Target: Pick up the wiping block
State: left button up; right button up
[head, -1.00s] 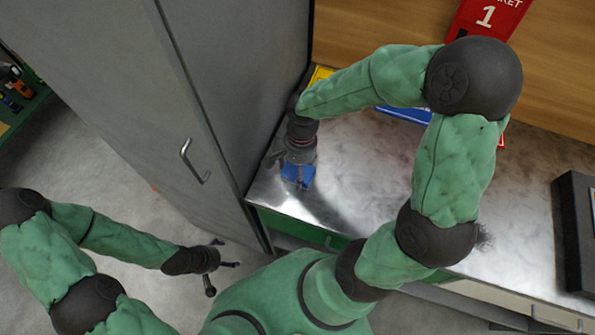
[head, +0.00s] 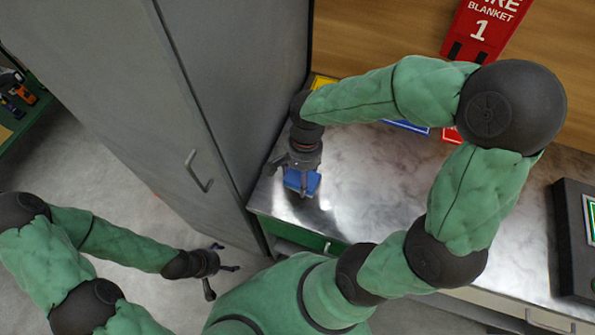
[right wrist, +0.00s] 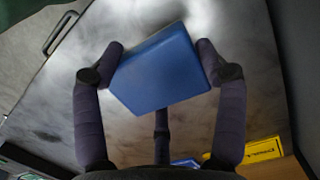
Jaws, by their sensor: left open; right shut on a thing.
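The wiping block (head: 303,182) is a blue block at the left end of the metal worktop (head: 375,190). My right gripper (head: 297,172) comes down over it and is shut on it. In the right wrist view the block (right wrist: 160,70) is a tilted blue shape, with fingers pressed to its left and right sides and a third finger below it. I cannot tell for sure whether its underside touches the worktop. My left gripper (head: 222,268) is open and empty, low at the left, away from the worktop.
A tall grey cabinet (head: 110,90) with a handle stands close left of the block. Yellow (head: 322,83), blue (head: 408,127) and red (head: 452,135) items lie along the back. A red fire blanket box (head: 487,28) is on the wall. A dark panel (head: 573,235) stands right. The worktop's middle is clear.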

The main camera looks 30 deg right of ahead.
jog(key=s+r, duration=0.1)
jog(key=s+r+p, duration=0.1)
jog(key=s+r, duration=0.1)
jog(key=r, duration=0.1)
jog(key=shift+s+a, duration=0.2)
jog(key=shift+a, duration=0.1)
jog(key=s+r, duration=0.1)
jog(key=s, duration=0.1)
jog(key=s+p, duration=0.1)
jog(key=s, duration=0.1)
jog(key=s+a+r+p, duration=0.1)
jog(key=s, duration=0.1)
jog(key=shift+s+r, duration=0.3)
jog(key=shift+s, duration=0.05)
jog(key=shift+s+a+r, duration=0.1)
jog(key=shift+s+r, duration=0.1)
jog(key=shift+s, duration=0.4)
jog(key=o, duration=0.4)
jog(key=shift+c, duration=1.1)
jog(key=shift+w, duration=0.1)
